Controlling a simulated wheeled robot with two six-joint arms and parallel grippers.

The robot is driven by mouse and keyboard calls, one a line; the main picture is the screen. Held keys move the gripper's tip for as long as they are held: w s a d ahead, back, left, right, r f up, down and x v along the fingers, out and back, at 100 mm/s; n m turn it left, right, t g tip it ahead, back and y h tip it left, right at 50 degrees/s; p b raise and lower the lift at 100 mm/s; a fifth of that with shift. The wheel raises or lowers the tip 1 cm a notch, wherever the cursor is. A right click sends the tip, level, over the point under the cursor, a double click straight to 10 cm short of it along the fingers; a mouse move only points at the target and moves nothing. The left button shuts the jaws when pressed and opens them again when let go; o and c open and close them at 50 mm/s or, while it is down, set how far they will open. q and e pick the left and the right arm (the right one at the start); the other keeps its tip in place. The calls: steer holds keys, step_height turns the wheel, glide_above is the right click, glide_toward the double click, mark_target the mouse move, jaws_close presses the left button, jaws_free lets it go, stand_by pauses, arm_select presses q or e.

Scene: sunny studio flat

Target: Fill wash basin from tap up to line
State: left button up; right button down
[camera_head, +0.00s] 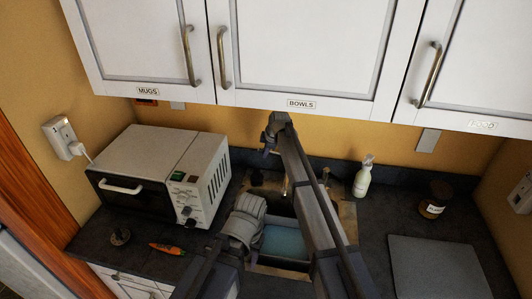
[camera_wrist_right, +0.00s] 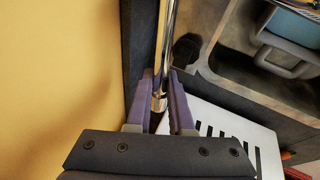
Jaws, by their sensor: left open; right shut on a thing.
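The wash basin (camera_head: 283,243) sits in the sink, partly hidden by my arms. Its inside looks blue; I cannot tell water from basin colour, and no fill line can be made out. In the right wrist view its grey handle and blue inside show at the upper right. The tap (camera_head: 285,187) stands behind it, mostly covered by my right arm. My right gripper (camera_head: 268,140) is shut on a chrome part of the tap (camera_wrist_right: 170,40), between its purple fingers. My left gripper (camera_head: 244,222) is open at the basin's left side; its fingertips are not clear.
A toaster oven (camera_head: 150,180) stands on the left, with a carrot (camera_head: 167,248) in front. A soap bottle (camera_head: 363,177), a brown jar (camera_head: 433,200) and a grey board (camera_head: 435,268) are to the right. Wall cupboards (camera_head: 300,45) hang above.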

steer(key=c, duration=0.8)
jaws_free()
steer(key=shift+a, duration=0.2)
steer(key=shift+d, duration=0.1)
steer(key=p+v, duration=0.7)
steer(key=shift+r, duration=0.35)
steer(key=shift+s, duration=0.15)
